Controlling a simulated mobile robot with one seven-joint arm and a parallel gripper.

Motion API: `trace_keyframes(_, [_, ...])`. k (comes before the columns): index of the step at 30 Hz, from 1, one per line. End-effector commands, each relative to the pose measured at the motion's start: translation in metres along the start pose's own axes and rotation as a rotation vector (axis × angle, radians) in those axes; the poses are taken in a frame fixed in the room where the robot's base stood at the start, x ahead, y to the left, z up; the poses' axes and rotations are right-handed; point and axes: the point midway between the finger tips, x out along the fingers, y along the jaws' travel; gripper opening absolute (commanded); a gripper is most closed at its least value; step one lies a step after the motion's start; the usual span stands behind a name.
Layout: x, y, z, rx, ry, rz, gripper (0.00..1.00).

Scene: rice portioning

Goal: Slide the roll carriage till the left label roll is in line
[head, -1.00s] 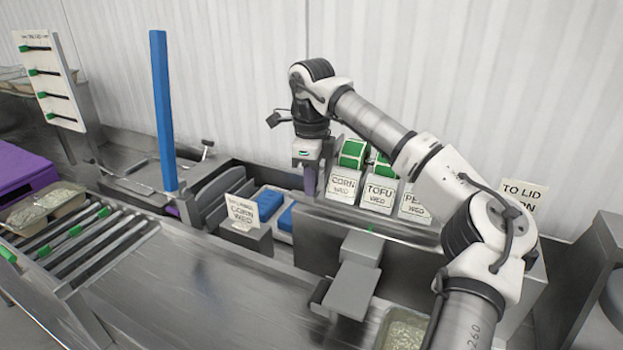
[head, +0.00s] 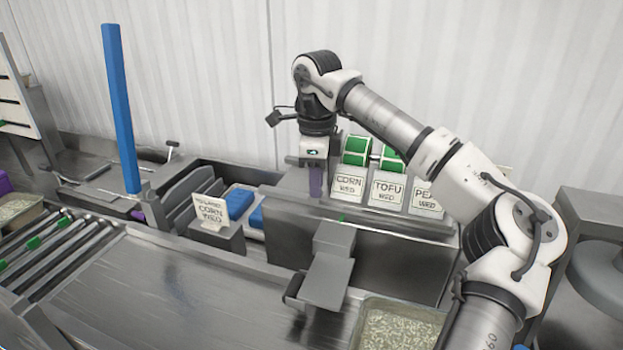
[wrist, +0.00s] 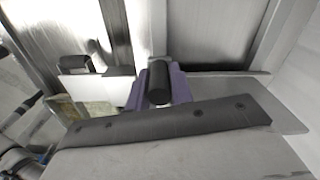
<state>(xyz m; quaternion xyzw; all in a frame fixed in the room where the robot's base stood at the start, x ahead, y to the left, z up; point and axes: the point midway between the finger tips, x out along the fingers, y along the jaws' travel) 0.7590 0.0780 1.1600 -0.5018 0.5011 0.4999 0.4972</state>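The roll carriage stands behind the steel housing (head: 395,262). It bears green-banded label rolls, with the left label roll (head: 356,150) above the CORN WED card (head: 349,190) and another green roll (head: 391,158) above the TOFU WED card (head: 388,192). A third card at right is partly covered by my arm. My gripper (head: 316,182) points down just left of the CORN card. In the wrist view, its purple fingers flank a dark upright handle (wrist: 159,82) closely and look shut on it. A small green mark (head: 341,218) on the housing's edge lies slightly left of the left roll.
A grey dispenser block (head: 333,237) juts out in front, with a rice tray (head: 402,330) beside it. A CORN WED sign (head: 211,210), blue packs (head: 240,200) and a tall blue post (head: 120,110) stand at left. The front steel table (head: 150,290) is clear.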

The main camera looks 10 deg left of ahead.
Motion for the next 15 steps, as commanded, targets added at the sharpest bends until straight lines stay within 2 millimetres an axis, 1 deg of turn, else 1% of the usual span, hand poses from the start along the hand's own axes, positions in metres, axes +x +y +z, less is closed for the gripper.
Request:
trace_keyframes(1, [0.0002,-0.0003,-0.0012,0.003,0.000,0.000,0.29])
trace_keyframes(4, [0.0002,-0.0004,-0.0006,0.002,-0.001,0.000,0.41])
trace_keyframes(11, [0.0001,-0.0003,0.0005,0.001,-0.003,-0.001,0.41])
trace_keyframes(15, [-0.0056,-0.0007,0.0008,0.001,-0.004,-0.002,0.41])
